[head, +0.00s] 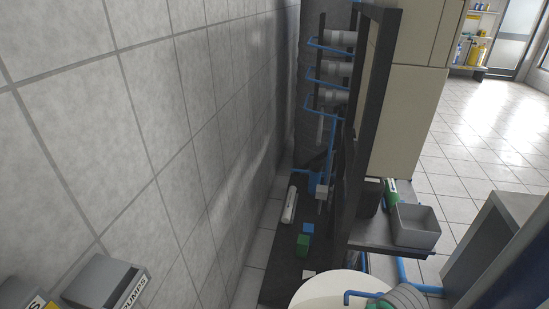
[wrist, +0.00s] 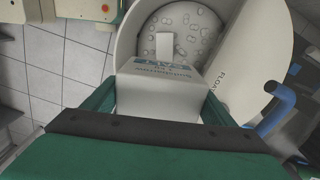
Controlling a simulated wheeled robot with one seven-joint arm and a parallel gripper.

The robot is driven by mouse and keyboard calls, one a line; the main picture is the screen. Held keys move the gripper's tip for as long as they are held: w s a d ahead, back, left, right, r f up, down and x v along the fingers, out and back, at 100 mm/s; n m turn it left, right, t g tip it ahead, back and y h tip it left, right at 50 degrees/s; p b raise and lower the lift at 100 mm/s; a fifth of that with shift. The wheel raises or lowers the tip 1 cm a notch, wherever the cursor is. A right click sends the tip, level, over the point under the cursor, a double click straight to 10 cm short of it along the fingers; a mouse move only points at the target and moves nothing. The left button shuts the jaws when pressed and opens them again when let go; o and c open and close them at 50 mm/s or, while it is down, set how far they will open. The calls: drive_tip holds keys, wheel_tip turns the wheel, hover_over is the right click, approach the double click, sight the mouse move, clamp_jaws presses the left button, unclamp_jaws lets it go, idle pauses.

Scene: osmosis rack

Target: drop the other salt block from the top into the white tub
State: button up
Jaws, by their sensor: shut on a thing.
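My gripper (wrist: 160,92), with dark green fingers, is shut on a white salt block (wrist: 162,95) in the wrist view. Blue-grey print shows along the block's far edge. Beyond the block is the round opening of the white tub (wrist: 125,42), with many small pale pieces inside. Another white block (wrist: 165,46) shows within the opening. The held block overlaps the near rim in the picture, so its height above the tub is hard to judge. The white tub (head: 318,287) also shows at the bottom of the head view, cut off by the frame. My gripper is not clearly visible there.
A pale curved panel with lettering (wrist: 262,60) stands right of the opening, with a blue pipe (wrist: 275,110) beside it. In the head view, a dark rack (head: 365,110), a grey bin (head: 415,226), a green block (head: 303,244) and a blue block (head: 308,228) stand near the tub. A tiled wall is left.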

drive_tip(key=o, duration=2.1)
wheel_tip(320, 180, up, 11)
drive_tip(key=shift+f, duration=0.1)
